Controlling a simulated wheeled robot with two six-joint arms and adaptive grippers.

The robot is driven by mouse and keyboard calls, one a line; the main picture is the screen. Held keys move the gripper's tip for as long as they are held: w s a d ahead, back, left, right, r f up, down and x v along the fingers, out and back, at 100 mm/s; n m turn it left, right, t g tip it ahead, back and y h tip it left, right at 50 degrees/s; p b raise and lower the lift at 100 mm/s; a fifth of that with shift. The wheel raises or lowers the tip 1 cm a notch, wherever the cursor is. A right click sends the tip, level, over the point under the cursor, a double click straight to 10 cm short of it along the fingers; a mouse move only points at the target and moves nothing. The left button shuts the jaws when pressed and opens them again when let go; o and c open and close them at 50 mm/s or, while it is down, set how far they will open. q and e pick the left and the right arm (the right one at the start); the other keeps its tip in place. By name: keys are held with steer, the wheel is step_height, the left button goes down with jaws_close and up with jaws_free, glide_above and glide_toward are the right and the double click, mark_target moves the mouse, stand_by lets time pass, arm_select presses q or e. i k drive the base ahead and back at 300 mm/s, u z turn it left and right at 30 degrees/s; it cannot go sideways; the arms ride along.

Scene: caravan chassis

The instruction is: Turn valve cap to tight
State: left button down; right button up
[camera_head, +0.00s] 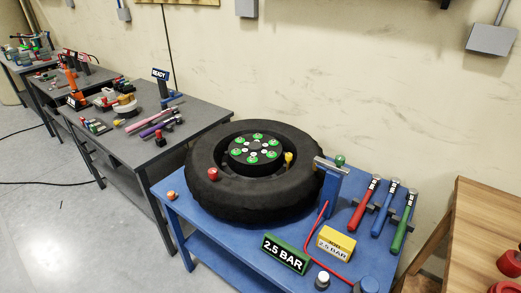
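A black tyre (215,195) lies flat on the blue table. Its hub (255,150) has a ring of green-marked nuts. A small red cap-like piece (213,174) sits on the tyre's near left side. A small yellow piece (288,157) stands at the right of the hub. I cannot tell which of these is the valve cap, or how tight it is. Neither of my grippers is in view.
A blue stand (330,185), a green "2.5 BAR" sign (286,254), a yellow box (336,243) and red, blue and green-handled tools (382,212) crowd the blue table's (187,213) right side. A small orange piece (171,196) lies at its left corner. A grey workbench (190,125) stands left.

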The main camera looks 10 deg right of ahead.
mark_target(288, 155)
steer(key=u, duration=0.25)
steer(key=k, duration=0.35)
steer(key=u, duration=1.1)
steer(key=i, duration=1.05)
steer(key=z, duration=1.25)
steer(key=i, duration=0.5)
steer(key=z, duration=0.55)
